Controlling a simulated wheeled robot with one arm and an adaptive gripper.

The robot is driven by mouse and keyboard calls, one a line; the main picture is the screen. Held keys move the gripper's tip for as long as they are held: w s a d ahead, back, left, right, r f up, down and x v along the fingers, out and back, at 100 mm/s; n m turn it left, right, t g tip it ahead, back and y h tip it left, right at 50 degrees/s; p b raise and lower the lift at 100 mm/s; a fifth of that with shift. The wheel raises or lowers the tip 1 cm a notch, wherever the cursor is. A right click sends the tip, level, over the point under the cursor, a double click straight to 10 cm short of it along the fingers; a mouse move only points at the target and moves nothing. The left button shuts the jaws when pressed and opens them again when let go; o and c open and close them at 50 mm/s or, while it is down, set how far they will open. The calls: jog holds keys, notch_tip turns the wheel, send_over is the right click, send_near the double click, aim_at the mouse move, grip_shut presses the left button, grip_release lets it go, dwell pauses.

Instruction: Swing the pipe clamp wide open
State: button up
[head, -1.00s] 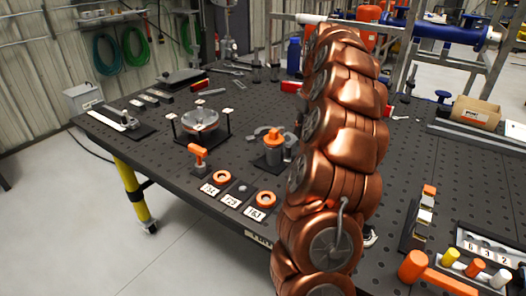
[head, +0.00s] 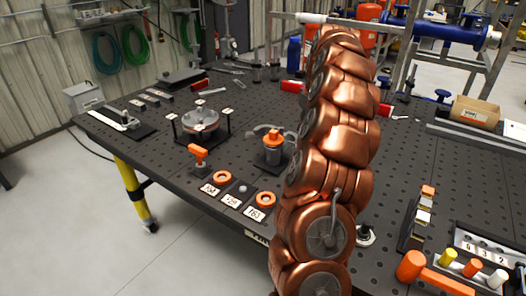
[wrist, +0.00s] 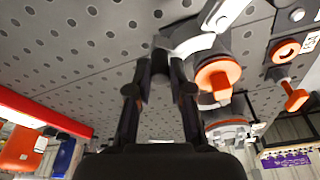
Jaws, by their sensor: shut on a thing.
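The pipe clamp (head: 271,150) stands on a black base on the dark perforated table in the head view. It is a grey post with pale curved jaw parts at its top, one reaching out to the left. In the wrist view, a pale curved clamp part (wrist: 190,44) lies at the fingertips, beside a grey body with an orange knob (wrist: 216,76). My gripper (wrist: 160,62) is shut on this curved part. In the head view my gripper is hidden behind my copper arm. How far the clamp is open is hard to tell.
An orange mallet (head: 430,275) lies front right. The table's front edge is near.

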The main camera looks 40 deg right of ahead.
jog(key=shift+w+d+p, duration=0.35)
jog(key=shift+d, duration=0.35)
jog(key=shift+r, duration=0.1)
jog(key=shift+w+d, duration=0.15)
jog(key=o, duration=0.9)
jog(key=shift+o, duration=0.6)
jog(key=shift+o, duration=0.8)
jog(key=shift+p, duration=0.3)
